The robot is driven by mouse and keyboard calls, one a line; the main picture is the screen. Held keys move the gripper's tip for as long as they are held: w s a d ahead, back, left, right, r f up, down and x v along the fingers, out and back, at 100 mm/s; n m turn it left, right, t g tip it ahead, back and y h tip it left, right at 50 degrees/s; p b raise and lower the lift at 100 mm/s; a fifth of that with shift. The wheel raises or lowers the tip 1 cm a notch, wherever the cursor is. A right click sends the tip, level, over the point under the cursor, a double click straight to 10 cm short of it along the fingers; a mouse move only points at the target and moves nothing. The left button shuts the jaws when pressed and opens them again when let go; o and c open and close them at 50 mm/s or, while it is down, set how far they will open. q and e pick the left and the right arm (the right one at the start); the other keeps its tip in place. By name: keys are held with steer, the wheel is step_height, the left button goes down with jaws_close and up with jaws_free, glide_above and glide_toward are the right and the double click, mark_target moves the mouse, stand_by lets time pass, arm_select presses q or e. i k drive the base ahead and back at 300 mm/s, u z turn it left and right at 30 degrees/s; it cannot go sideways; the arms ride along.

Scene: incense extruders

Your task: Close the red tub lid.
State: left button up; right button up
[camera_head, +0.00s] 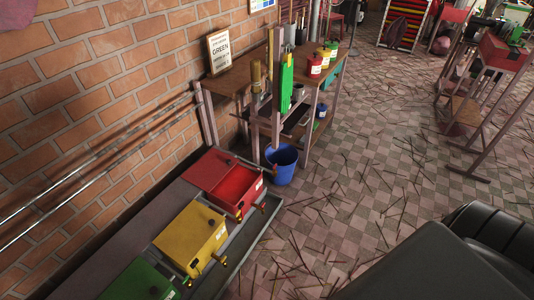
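The red tub (248,199) sits at the far end of a row of tubs on a low grey tray beside the brick wall. Its lid (207,168) appears to be open, tipped back toward the wall as a darker red panel. The tub's inside (234,186) seems to show as a brighter red area to the right of the lid. The picture is too small to tell the lid's exact angle. Neither of my grippers is in view.
A yellow tub (191,236) and a green tub (138,284) stand nearer in the row. A blue bucket (282,164) is just beyond the red tub, before a wooden table (236,77). The checkered floor to the right is open, with scattered sticks.

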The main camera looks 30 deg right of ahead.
mark_target(208, 172)
steer(key=z, duration=2.05)
steer(key=i, duration=1.15)
steer(key=u, duration=3.05)
